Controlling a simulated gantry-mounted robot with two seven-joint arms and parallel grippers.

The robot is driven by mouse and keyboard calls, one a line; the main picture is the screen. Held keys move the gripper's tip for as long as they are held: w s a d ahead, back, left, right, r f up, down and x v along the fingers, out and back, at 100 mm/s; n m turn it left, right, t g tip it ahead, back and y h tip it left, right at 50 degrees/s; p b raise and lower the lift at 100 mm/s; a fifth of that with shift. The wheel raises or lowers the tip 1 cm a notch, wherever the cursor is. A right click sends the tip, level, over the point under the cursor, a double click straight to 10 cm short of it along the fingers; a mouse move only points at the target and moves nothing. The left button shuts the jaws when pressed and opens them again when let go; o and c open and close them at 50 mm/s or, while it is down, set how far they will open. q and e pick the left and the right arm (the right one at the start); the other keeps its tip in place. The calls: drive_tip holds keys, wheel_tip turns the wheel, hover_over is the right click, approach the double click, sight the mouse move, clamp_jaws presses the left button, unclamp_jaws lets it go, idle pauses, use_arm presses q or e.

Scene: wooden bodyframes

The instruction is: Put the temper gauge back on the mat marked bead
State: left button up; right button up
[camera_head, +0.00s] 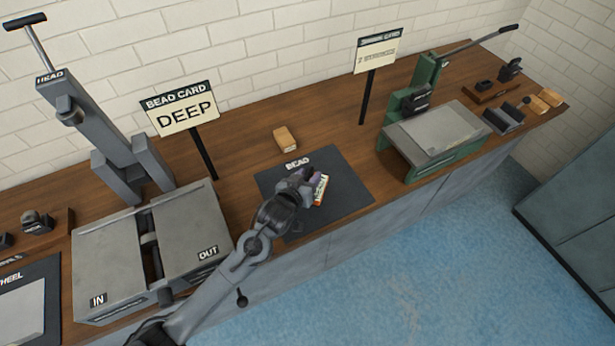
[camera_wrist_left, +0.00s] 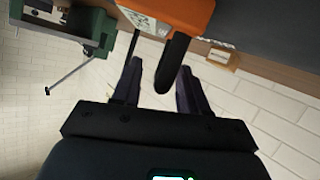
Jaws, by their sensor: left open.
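The temper gauge (camera_head: 321,189) has a pale face with coloured marks and shows beside my left gripper in the head view. In the left wrist view the gauge (camera_wrist_left: 187,14) is orange with a black grip that reaches between the fingers. My left gripper (camera_head: 312,180) is over the dark mat marked BEAD (camera_head: 345,199). Its two fingers (camera_wrist_left: 160,85) are open, one on each side of the black grip. My gripper and arm hide part of the mat and gauge. I cannot tell whether the gauge touches the mat. My right gripper is not in view.
A wooden block (camera_head: 285,139) lies behind the mat. A grey bead machine (camera_head: 205,230) stands left, with a DEEP sign (camera_head: 181,108) on a post. A green machine (camera_head: 437,135) stands right, near another posted sign (camera_head: 377,51). The counter's front edge is close to the mat.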

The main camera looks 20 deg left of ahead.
use_arm(q)
drive_tip(key=shift+r, duration=0.2)
drive_tip(key=p+v, duration=0.2)
drive_tip(key=v, duration=1)
drive_tip(key=s+f+m+g, duration=0.1)
drive_tip(key=s+f+g, duration=0.1)
drive_tip(key=s, duration=0.5)
drive_tip(key=s+a+f+m+g, duration=0.1)
drive_tip(key=s+g, duration=0.3)
drive_tip(key=s, duration=0.4)
drive_tip(key=s+a+f+m+g, duration=0.1)
drive_tip(key=s+f+g, duration=0.2)
drive_tip(key=s, duration=0.5)
drive_tip(key=shift+f+m+g, duration=0.35)
drive_tip(key=shift+m+g, duration=0.05)
drive_tip(key=shift+g, duration=0.1)
wheel_tip(320, 180, up, 33)
drive_tip(key=p, duration=3.3)
drive_tip(key=shift+r, duration=0.15)
